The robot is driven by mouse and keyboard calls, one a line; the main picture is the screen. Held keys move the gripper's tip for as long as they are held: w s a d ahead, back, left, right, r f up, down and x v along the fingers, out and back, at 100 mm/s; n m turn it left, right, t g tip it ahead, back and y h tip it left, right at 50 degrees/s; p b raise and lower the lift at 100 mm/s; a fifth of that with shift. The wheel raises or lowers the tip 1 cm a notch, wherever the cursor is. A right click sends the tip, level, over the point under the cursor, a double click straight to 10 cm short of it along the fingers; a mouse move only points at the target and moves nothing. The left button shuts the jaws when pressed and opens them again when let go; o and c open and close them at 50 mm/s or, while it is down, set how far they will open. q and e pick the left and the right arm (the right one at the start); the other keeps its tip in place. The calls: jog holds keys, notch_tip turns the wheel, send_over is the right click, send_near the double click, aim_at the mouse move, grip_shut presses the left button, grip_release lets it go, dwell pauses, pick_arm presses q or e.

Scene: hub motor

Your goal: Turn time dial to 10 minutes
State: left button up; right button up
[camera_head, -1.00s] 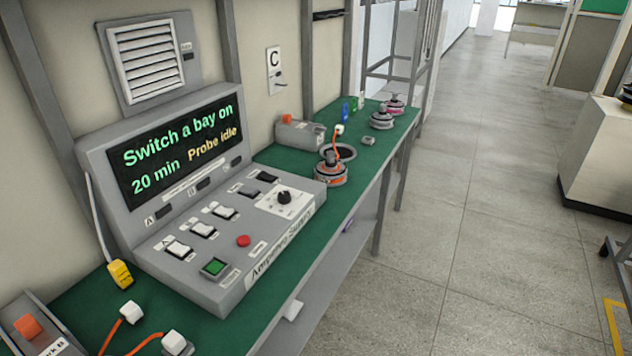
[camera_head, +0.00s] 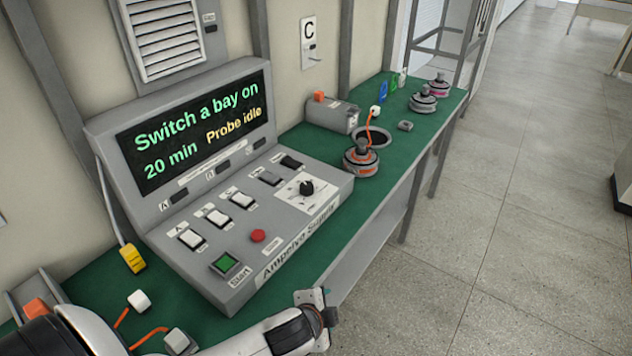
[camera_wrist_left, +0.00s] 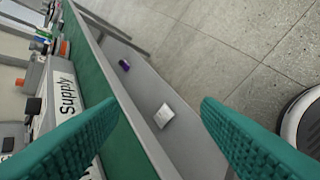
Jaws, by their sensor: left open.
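The time dial (camera_head: 307,187) is a black knob on a white square plate, at the right end of the grey Ampervo Supply console (camera_head: 285,232). The console display (camera_head: 195,125) reads "Switch a bay on", "20 min" and "Probe idle". My left arm comes in at the bottom of the head view; its gripper tips are not clear there. In the left wrist view my left gripper (camera_wrist_left: 160,138) shows two teal fingers wide apart with nothing between them. It is beside the bench's front edge, apart from the dial. My right gripper is in neither view.
A green start button (camera_head: 225,263), a red button (camera_head: 258,236) and several white rocker switches are on the console. An orange-banded motor (camera_head: 361,162) stands right of it on the green bench (camera_head: 408,148). Loose probes (camera_head: 138,300) lie at front left. The aisle floor is clear.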

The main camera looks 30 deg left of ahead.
pick_arm(q)
jog(key=w+a+r+m+t, duration=0.2)
jog(key=w+m+t, duration=0.1)
jog(key=w+m, duration=0.5)
jog(key=m+t+h, duration=0.2)
jog(key=m, duration=1.6)
send_near(306, 185)
jog(key=shift+v, duration=0.8)
jog(key=shift+w+d, duration=0.15)
jog(key=shift+w, duration=0.05)
jog(key=b+x, duration=0.1)
jog(key=x, duration=0.8)
jog(key=shift+w+f, duration=0.3)
jog(key=shift+x, duration=0.9)
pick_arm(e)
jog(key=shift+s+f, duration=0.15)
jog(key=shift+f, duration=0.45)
pick_arm(q)
jog(key=shift+c, duration=0.4)
